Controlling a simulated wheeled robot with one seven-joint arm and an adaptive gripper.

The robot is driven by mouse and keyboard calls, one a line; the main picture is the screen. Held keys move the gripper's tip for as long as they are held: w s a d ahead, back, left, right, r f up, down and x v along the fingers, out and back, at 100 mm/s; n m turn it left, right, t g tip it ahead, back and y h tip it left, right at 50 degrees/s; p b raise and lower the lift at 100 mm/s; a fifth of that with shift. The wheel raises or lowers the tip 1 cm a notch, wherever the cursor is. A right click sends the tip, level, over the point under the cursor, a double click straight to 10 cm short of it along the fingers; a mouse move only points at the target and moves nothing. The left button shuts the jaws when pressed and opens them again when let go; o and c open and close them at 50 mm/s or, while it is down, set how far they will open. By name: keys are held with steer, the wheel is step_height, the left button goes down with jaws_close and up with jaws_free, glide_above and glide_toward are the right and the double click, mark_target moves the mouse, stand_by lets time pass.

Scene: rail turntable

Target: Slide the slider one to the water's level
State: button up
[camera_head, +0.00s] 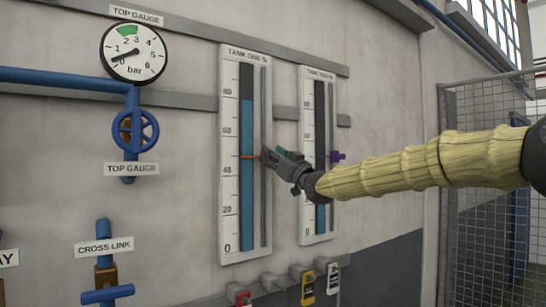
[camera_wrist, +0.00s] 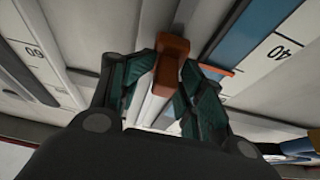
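The tank one gauge (camera_head: 230,190) is a tall white panel on the wall. Its blue water column (camera_head: 247,125) tops out a little below the 80 mark. Its slider has an orange pointer (camera_head: 250,157) across the column between 40 and 60, well below the water's top. In the wrist view, the slider's orange block (camera_wrist: 172,50) sits between the two fingertips of my gripper (camera_wrist: 168,75), which appear to touch it on both sides. In the head view, my gripper (camera_head: 270,158) is at the gauge's right-hand rail and hides the slider's handle.
The tank two gauge (camera_head: 306,100), with a purple slider (camera_head: 337,157), stands just right, partly behind my gripper. A round dial (camera_head: 134,51) and a blue valve wheel (camera_head: 135,131) are at left. Colored tags (camera_head: 307,288) hang below. A mesh fence (camera_head: 480,190) is at right.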

steer(key=shift+s+r, duration=0.2)
steer(key=shift+s, duration=0.1)
jaws_close()
steer(key=shift+s, duration=0.15)
